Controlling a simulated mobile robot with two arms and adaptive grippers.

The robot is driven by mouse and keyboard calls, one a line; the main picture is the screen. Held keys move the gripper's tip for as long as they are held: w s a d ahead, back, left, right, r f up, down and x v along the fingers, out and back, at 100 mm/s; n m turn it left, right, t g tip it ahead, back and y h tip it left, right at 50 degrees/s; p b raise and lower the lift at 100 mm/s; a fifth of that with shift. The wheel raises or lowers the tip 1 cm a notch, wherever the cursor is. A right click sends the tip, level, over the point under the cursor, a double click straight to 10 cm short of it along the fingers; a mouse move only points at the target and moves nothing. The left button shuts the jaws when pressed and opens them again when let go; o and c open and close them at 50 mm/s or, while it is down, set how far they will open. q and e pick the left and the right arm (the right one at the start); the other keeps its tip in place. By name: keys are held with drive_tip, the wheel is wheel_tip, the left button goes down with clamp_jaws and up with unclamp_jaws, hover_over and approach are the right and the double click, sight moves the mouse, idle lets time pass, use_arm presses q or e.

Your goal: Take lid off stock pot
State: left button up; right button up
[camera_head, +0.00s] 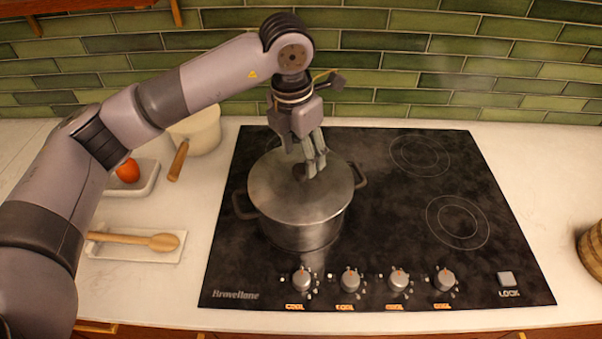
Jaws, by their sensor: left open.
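The metal stock pot (300,234) stands on the left side of the black cooktop. Its round grey lid (277,193) lies on top of the pot. The pot has a dark handle on each side. My left gripper (312,172) points down over the lid's middle, its fingers open around or just beside the dark lid knob (299,172). The fingers partly hide the knob, and I cannot tell whether they touch it. My right gripper is not in view.
The cooktop (390,235) has free burners on the right and knobs (350,280) along its front. A cream saucepan (200,130), a tray with a red tomato (128,171), and a wooden spoon (163,242) on a rest are at left. A wooden bowl (593,250) stands at the right edge.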

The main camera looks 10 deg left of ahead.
sight(301, 167)
use_arm(q)
drive_tip(key=shift+f+p, duration=0.35)
drive_tip(key=f, duration=0.1)
drive_tip(key=f+p, duration=0.2)
drive_tip(key=shift+w+a+f, duration=0.1)
drive_tip(key=shift+w+f, duration=0.15)
drive_tip(key=shift+f, duration=0.5)
drive_tip(key=shift+w, duration=0.1)
clamp_jaws()
